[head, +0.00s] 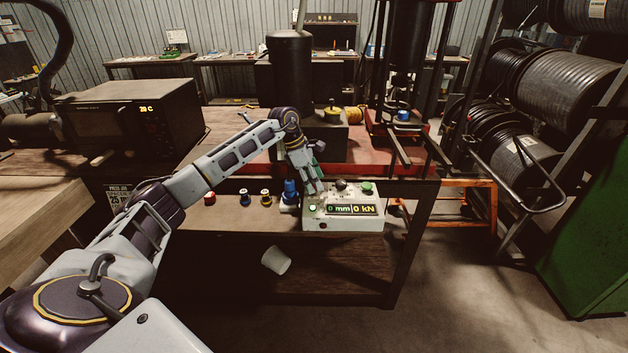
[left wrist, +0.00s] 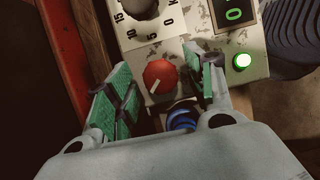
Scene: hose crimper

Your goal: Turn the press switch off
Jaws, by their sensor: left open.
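The press control box (head: 345,215) stands at the front edge of the bench, with a display reading 0 mm and 0 kN and a lit green light, which also shows in the left wrist view (left wrist: 242,61). A red rotary knob (left wrist: 160,77) with a white pointer line sits on the box, its line slanting down to the left. My left gripper (head: 315,185) points down over the left part of the box. In the left wrist view its green-padded fingers (left wrist: 160,72) are open, one on each side of the red knob; I cannot tell whether they touch it. My right gripper is not in view.
A black knob (left wrist: 138,6) with a numbered scale is on the box. A blue fitting (head: 290,190) stands just left of the box, with small coloured fittings (head: 245,198) farther left. The red press frame (head: 385,175) is behind.

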